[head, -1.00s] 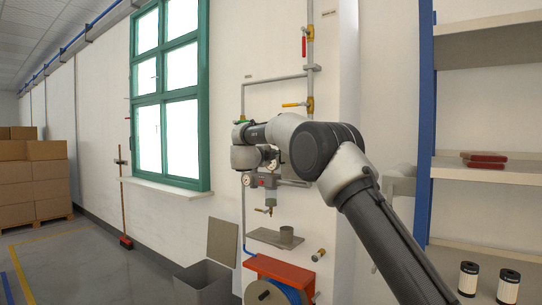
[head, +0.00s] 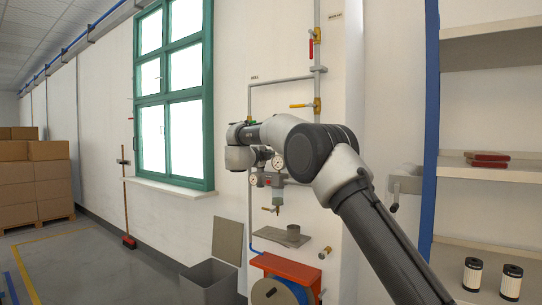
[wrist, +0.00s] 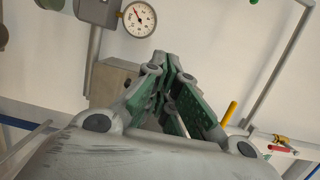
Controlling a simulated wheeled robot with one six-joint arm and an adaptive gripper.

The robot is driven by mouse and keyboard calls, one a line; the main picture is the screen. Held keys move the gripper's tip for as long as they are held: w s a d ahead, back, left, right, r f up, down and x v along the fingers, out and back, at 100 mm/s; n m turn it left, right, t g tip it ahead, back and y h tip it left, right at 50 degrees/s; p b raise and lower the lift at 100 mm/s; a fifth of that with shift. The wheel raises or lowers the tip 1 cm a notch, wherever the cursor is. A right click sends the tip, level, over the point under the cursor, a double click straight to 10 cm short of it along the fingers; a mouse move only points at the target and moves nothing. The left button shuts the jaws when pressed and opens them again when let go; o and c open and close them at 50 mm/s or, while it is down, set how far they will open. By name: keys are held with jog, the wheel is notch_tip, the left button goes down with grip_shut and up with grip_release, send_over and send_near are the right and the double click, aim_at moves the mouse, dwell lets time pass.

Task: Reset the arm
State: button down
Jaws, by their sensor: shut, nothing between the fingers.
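My arm (head: 374,225) reaches from the lower right toward the wall, bent at the elbow, with its wrist in front of the pipework. My gripper (wrist: 166,62) shows in the wrist view with its green-padded fingers together and nothing between them. In the head view the gripper is mostly hidden by the wrist links. A pressure gauge (wrist: 139,19) is just beyond the fingertips in the wrist view, apart from them.
Grey pipes (head: 317,85) with a yellow-handled valve (head: 300,105) run up the wall. A small shelf (head: 277,239) and a red hose-reel bracket (head: 286,268) are below. A shelf unit (head: 490,173) stands right. An open bin (head: 212,281) is on the floor.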

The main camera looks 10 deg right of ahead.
jog(key=w+a+n+t+y, duration=0.2)
jog(key=w+a+n+y, duration=0.15)
jog(key=a, duration=0.85)
jog(key=w+a+f+n+t+y, duration=0.1)
jog(key=a+f+n+y, duration=0.5)
jog(key=n, duration=0.1)
jog(key=s+f+n+g+y, duration=0.6)
jog(key=s+n, duration=0.4)
jog(key=s, duration=0.1)
jog(key=s+d+f+n+g+h, duration=0.1)
jog(key=s+d+f+g+h, duration=0.1)
jog(key=s+d, duration=1)
jog(key=s+d+f+n+g+h, duration=0.1)
jog(key=s+d, duration=1.2)
jog(key=s, duration=1.3)
jog(key=s+d+f+n+g+h, duration=0.1)
jog(key=s+d+f+g+h, duration=0.2)
jog(key=s+d, duration=0.9)
jog(key=s+g, duration=0.2)
jog(key=s, duration=0.5)
jog(key=shift+d+n, duration=0.35)
jog(key=shift+d, duration=0.05)
